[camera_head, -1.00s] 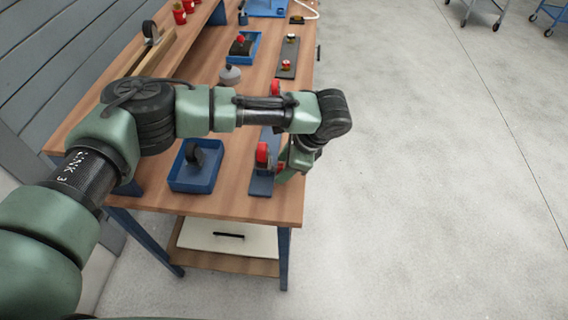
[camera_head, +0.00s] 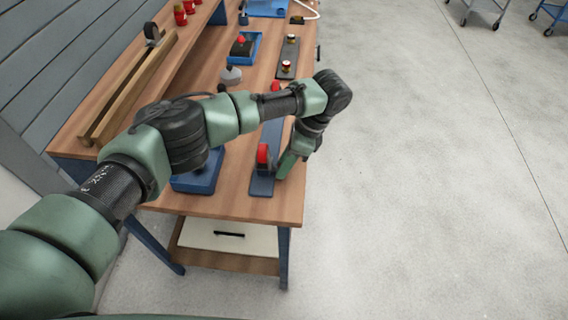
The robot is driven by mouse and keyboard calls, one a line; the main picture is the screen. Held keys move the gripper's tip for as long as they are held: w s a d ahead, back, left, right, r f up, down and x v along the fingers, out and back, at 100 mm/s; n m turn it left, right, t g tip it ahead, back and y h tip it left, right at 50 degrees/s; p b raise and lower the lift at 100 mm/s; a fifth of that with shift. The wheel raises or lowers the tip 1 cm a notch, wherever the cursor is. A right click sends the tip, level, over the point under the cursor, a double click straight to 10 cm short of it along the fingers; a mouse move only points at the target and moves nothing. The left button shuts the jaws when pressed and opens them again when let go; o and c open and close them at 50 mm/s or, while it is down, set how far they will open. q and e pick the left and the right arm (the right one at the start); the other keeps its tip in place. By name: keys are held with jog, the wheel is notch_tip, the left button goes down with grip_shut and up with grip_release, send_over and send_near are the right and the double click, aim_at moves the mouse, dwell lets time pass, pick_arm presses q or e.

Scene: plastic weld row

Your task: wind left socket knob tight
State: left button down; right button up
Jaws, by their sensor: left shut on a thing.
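A long blue-grey fixture plate (camera_head: 261,188) lies along the right edge of the bench. A red knob with a dark part (camera_head: 263,154) stands at its near end. Another red knob (camera_head: 276,86) shows farther up, partly behind my arm. I cannot tell by label which is the left socket knob. My left gripper (camera_head: 276,165) is low at the right side of the near red knob, tilted, and shut on it. The fingertips are small and partly hidden, so the exact contact is not clear. My right gripper is not in view.
A blue tray (camera_head: 196,184) sits left of the fixture, mostly behind my arm. Another blue tray (camera_head: 256,46), a grey plate (camera_head: 286,68) and a grey rounded piece (camera_head: 230,76) lie farther back. Wooden rails (camera_head: 132,88) run along the left.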

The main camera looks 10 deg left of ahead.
pick_arm(q)
jog(key=b, duration=0.1)
jog(key=g+b, duration=0.1)
jog(key=shift+w+f+b, duration=0.15)
jog(key=shift+w+b, duration=0.15)
jog(key=shift+g, duration=0.4)
jog(key=shift+r, duration=0.2)
jog(key=c, duration=1.1)
grip_release()
jog(key=shift+s, duration=0.1)
jog(key=shift+c, duration=0.2)
